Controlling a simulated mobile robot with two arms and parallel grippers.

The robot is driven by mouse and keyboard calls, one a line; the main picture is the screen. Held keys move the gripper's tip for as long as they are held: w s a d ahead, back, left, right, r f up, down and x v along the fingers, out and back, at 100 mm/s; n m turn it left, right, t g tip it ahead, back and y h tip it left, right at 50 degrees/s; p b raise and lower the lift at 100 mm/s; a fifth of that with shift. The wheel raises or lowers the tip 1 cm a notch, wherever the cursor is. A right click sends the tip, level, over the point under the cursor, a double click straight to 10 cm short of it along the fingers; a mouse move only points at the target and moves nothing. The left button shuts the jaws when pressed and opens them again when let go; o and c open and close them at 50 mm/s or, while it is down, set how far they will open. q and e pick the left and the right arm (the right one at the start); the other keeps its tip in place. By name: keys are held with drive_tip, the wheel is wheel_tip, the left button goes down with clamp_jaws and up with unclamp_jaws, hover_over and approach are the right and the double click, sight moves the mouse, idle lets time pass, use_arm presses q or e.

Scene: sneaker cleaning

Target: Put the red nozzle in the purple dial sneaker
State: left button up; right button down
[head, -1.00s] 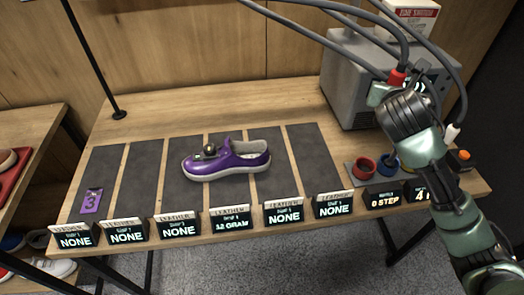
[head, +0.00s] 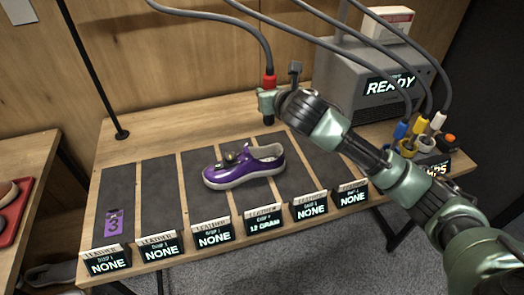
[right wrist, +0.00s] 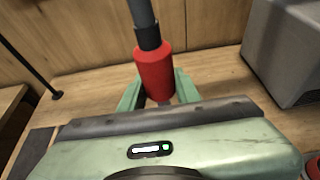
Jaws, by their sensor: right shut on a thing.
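The purple dial sneaker (head: 245,168) lies on a dark mat strip in the middle of the table, toe to the left, with a round dial on top and its opening to the right. My right gripper (head: 268,108) is shut on the red nozzle (head: 269,82), which has a grey hose running up from it. The nozzle is above and behind the sneaker, apart from it. In the right wrist view the red nozzle (right wrist: 154,75) stands upright between the two green fingers. My left gripper is not in view.
A grey machine (head: 365,85) reading READY stands at the back right. Other hoses run to blue, yellow and white nozzles (head: 420,128) in holders at the right. Label displays (head: 214,234) line the front edge. A purple tag (head: 113,223) marked 3 lies at left.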

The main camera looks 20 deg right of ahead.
wheel_tip(320, 180, down, 17)
drive_tip(key=p, duration=0.1)
drive_tip(key=shift+d+f, duration=0.15)
drive_tip(key=shift+f, duration=0.05)
drive_tip(key=shift+f, duration=0.15)
drive_tip(key=c, duration=1)
unclamp_jaws()
drive_tip(key=b+v, duration=0.1)
drive_tip(key=v, duration=1.1)
